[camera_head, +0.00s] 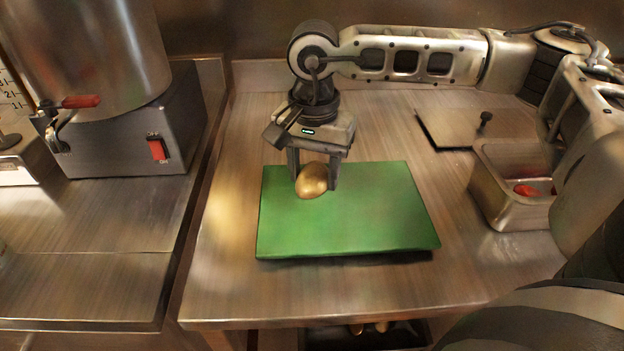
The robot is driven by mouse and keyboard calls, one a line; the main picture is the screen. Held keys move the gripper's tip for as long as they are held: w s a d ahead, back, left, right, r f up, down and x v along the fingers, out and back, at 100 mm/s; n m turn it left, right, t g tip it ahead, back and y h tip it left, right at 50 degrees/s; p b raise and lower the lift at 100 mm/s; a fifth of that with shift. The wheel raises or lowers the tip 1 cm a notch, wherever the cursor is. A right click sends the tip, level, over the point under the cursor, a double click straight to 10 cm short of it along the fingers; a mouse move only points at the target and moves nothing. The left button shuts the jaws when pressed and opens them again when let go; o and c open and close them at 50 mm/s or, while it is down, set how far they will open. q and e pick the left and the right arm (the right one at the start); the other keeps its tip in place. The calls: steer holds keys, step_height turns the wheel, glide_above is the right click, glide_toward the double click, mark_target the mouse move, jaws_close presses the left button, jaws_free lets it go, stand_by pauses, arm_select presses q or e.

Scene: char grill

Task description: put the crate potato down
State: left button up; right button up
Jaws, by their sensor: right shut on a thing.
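The potato (312,181) is golden brown and sits between the fingers of my right gripper (313,176). That gripper points down and is shut on the potato, over the back left part of the green cutting board (350,220). I cannot tell whether the potato touches the board. At the bottom edge, a dark crate (400,336) shows partly below the table edge, with some pale brown things in it. My left gripper is not in view.
A metal container (487,190) with something red inside stands at the right, by a flat lid with a black knob (485,122). A large metal pot on a base with a red switch (157,147) stands at the left. The table (300,290) is clear in front of the board.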

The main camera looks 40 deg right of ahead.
mark_target(312, 186)
steer(key=shift+w+f, duration=0.25)
steer(key=shift+f, duration=0.05)
steer(key=shift+w+d+f, duration=0.1)
steer(key=shift+w+f, duration=0.1)
steer(key=shift+f, duration=1.55)
steer(key=shift+f, duration=0.25)
steer(key=o, duration=1.1)
steer(key=shift+r, duration=0.1)
steer(key=shift+c, duration=0.2)
